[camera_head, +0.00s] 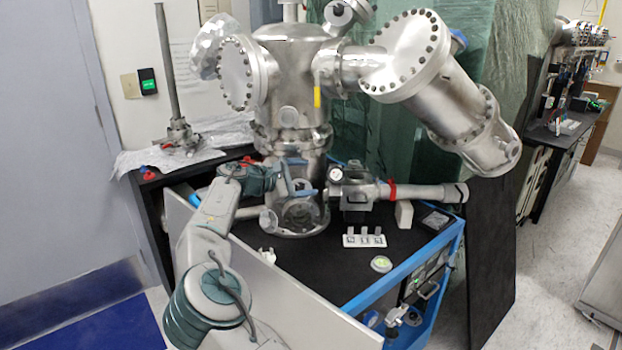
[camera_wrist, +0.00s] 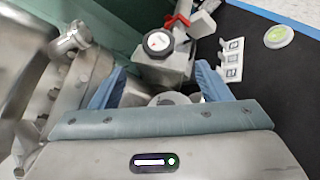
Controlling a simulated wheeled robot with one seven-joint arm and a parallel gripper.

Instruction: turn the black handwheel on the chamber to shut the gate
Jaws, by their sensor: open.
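The steel vacuum chamber (camera_head: 290,75) stands on the dark bench top. A round black-rimmed part with a pale face (camera_head: 336,173) sits by a metal valve box (camera_head: 356,192), right of the chamber's lower body. It also shows in the wrist view (camera_wrist: 158,42); I cannot tell whether it is the handwheel or a gauge. My gripper (camera_head: 298,187) is at the chamber's lower front, left of this part. In the wrist view my gripper (camera_wrist: 160,72) has its blue fingers wide apart, with the round part beyond the tips. A grey rounded metal piece (camera_wrist: 168,99) shows between them.
A tube with a red clamp (camera_head: 392,190) extends right from the valve box. A white plate with small blocks (camera_head: 364,241) and a green-topped round container (camera_head: 381,264) lie on the bench. A large flanged cylinder (camera_head: 430,80) overhangs the right. The bench's front middle is fairly clear.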

